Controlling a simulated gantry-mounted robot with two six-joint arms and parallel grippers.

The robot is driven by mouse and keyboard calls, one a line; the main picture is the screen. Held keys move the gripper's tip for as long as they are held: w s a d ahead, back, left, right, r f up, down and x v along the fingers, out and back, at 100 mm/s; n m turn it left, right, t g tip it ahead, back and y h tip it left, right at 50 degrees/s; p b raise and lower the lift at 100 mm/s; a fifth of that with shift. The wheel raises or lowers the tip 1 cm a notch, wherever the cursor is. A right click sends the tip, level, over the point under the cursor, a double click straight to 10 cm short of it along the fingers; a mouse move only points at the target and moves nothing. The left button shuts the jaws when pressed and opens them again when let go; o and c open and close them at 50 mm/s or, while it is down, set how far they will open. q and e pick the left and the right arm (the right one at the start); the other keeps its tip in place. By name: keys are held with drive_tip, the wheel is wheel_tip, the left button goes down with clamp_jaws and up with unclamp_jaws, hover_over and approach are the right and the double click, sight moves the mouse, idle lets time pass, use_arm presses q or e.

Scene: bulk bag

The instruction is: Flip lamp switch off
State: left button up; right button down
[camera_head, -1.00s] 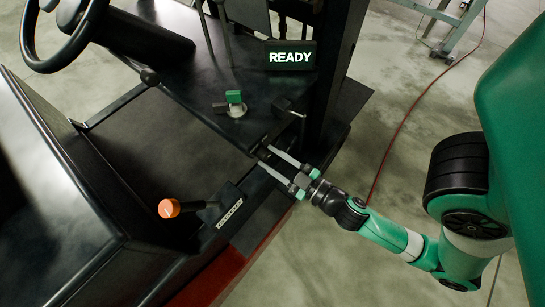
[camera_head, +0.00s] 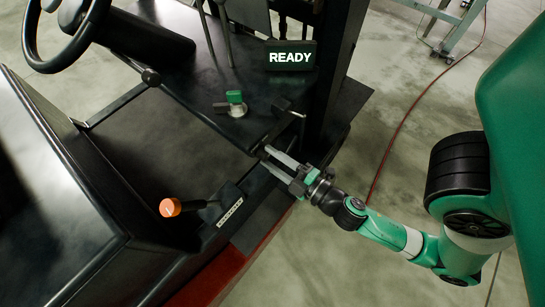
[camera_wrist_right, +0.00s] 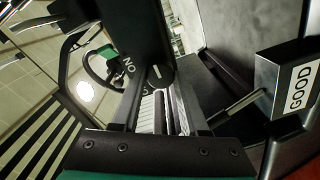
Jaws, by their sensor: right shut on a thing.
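The lamp switch looks to be the dark round knob (camera_wrist_right: 160,76) beside the "ON" lettering on a black panel (camera_wrist_right: 145,30) in the right wrist view. In the head view the switch is hidden under the edge of the black dashboard. My right gripper (camera_head: 268,156) reaches in from the right, with its fingertips at that edge. In the right wrist view its fingers (camera_wrist_right: 160,98) point at the knob, close together, with the knob at their tips. The gripper is shut on the knob. My left gripper is not in view.
A display (camera_head: 291,56) on the dashboard reads READY. A green-handled switch (camera_head: 235,103) sits on the dashboard top. An orange-knobbed lever (camera_head: 170,207) stands lower left. A black post (camera_head: 336,75) rises behind my gripper. A box labelled GOOD (camera_wrist_right: 291,84) is close on the right.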

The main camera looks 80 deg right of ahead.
idle(0.4)
drive_tip(key=shift+c, duration=2.1)
unclamp_jaws()
